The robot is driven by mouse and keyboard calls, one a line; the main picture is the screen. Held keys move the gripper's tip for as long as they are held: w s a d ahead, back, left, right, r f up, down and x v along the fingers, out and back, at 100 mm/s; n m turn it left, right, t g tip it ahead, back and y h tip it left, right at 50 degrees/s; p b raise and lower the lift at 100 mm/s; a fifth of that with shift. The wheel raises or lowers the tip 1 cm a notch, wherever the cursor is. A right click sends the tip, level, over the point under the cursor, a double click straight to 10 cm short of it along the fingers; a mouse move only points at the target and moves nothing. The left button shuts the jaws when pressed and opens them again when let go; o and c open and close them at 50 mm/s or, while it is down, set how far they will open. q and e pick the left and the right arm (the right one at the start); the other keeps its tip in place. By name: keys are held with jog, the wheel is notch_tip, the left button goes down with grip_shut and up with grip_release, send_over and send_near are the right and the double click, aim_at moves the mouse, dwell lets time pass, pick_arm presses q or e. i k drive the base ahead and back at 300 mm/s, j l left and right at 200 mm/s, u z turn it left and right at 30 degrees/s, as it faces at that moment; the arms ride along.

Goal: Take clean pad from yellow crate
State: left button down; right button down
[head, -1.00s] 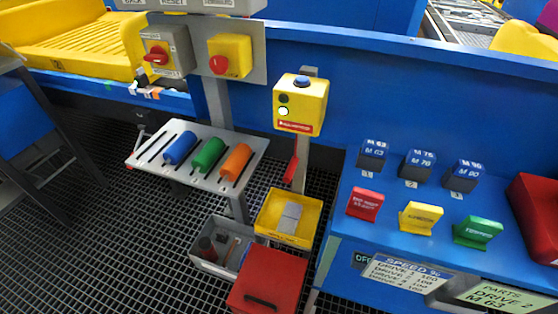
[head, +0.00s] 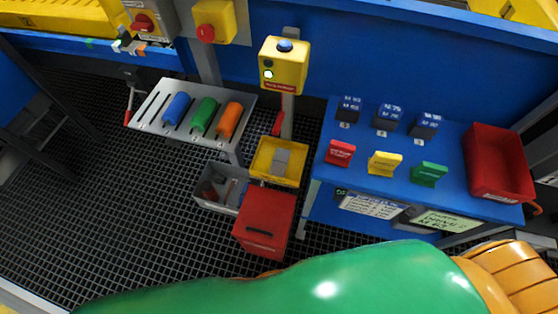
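The yellow crate (head: 264,157) stands low near the middle of the head view, behind a red box and beside a grey bin. Grey pads (head: 281,160) lie in it; I cannot tell how many. A large green and orange rounded shape (head: 330,285) fills the bottom of the view, apparently part of my own arm. No gripper fingers show.
A grey bin (head: 217,206) holds small items. The red lidded box (head: 266,222) stands in front of the crate. A rack (head: 157,103) with blue, green and orange cylinders is at left. The blue table (head: 455,150) at right bears cards, blocks and a red bin (head: 498,162).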

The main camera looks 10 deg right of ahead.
aim_at(280, 162)
jog(key=i+l+z, duration=0.1)
jog(key=l+z, duration=0.25)
jog(key=i+l+z, duration=0.15)
jog(key=l+z, duration=0.2)
jog(key=l, duration=0.15)
